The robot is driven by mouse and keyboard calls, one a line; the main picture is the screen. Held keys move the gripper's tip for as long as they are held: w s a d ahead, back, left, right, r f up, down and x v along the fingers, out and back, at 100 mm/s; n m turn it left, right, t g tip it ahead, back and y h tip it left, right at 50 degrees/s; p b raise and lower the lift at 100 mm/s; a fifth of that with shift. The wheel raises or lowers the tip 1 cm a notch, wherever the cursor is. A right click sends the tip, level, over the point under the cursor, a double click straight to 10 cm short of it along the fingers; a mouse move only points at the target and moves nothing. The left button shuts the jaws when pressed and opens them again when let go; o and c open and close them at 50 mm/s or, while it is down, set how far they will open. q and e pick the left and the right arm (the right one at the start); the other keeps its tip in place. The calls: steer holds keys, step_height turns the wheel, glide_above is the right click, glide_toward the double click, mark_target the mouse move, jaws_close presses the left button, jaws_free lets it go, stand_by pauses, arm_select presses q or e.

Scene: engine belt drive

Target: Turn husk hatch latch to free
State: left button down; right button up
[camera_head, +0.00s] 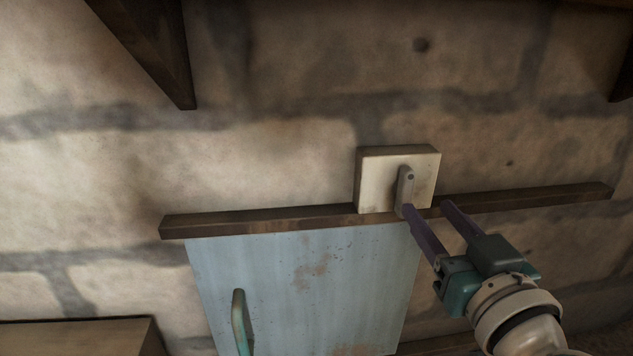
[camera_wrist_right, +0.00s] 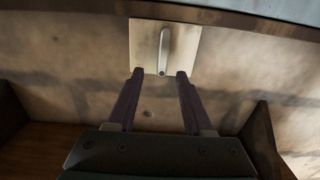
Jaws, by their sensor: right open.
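The latch (camera_head: 405,189) is a small grey lever on a pale square plate (camera_head: 373,186) above the hatch. It hangs down, nearly vertical, its lower end at the brown rail. The hatch (camera_head: 320,285) is a worn light-blue panel, closed as far as I can see. My right gripper (camera_head: 428,207) is open and empty, one fingertip overlapping the latch's lower end. In the right wrist view, the latch (camera_wrist_right: 165,48) lies ahead, between the lines of the open fingers (camera_wrist_right: 160,73). I cannot tell whether a finger touches it. My left gripper is not in view.
A brown wooden rail (camera_head: 265,220) runs along the hatch's top edge. A teal handle (camera_head: 239,320) stands out from the hatch's left side. Dark wooden brackets (camera_head: 160,50) jut at the upper corners. A wooden ledge (camera_head: 75,337) is at lower left. The stone wall left of the plate is clear.

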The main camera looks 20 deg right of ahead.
mark_target(408, 189)
steer(key=x, duration=0.3)
steer(key=b+x, duration=0.1)
steer(key=x, duration=0.2)
steer(key=shift+a, duration=0.25)
jaws_close()
